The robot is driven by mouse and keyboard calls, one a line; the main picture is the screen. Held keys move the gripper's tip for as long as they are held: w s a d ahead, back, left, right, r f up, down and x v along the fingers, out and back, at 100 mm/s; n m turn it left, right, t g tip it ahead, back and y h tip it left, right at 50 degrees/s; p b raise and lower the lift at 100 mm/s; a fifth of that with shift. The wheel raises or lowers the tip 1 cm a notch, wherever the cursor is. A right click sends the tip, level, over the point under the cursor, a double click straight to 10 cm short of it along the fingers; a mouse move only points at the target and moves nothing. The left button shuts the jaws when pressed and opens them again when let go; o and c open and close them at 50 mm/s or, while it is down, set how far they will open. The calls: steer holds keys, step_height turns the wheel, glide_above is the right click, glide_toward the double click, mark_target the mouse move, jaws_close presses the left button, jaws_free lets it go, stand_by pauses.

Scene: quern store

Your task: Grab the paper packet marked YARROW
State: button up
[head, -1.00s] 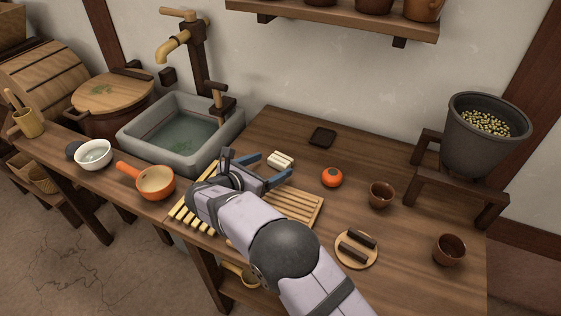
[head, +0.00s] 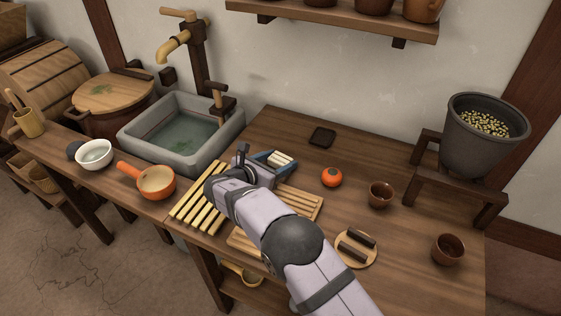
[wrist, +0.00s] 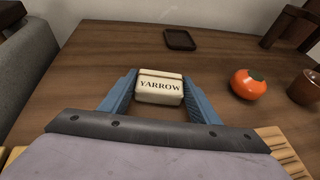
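The paper packet marked YARROW (wrist: 160,88) is a small cream block with a dark line across its top. It lies on the wooden counter, its label facing the wrist camera. In the head view the packet (head: 283,159) shows just beyond my gripper (head: 279,165), partly hidden by it. In the wrist view the two blue fingers of my gripper (wrist: 160,92) stand on either side of the packet, with narrow gaps at its front corners. The gripper looks open, and the packet rests between the fingertips.
An orange-red round item (head: 331,177) and a brown cup (head: 381,194) stand to the right. A dark square dish (head: 322,137) lies behind. A stone sink (head: 235,137) is at the left. A slatted wooden rack (head: 306,207) lies near the gripper.

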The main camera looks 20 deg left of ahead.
mark_target(279, 159)
steer(key=c, duration=0.4)
steer(key=shift+r, duration=0.15)
steer(key=shift+c, duration=0.2)
step_height(279, 159, up, 10)
steer(key=shift+f, duration=0.1)
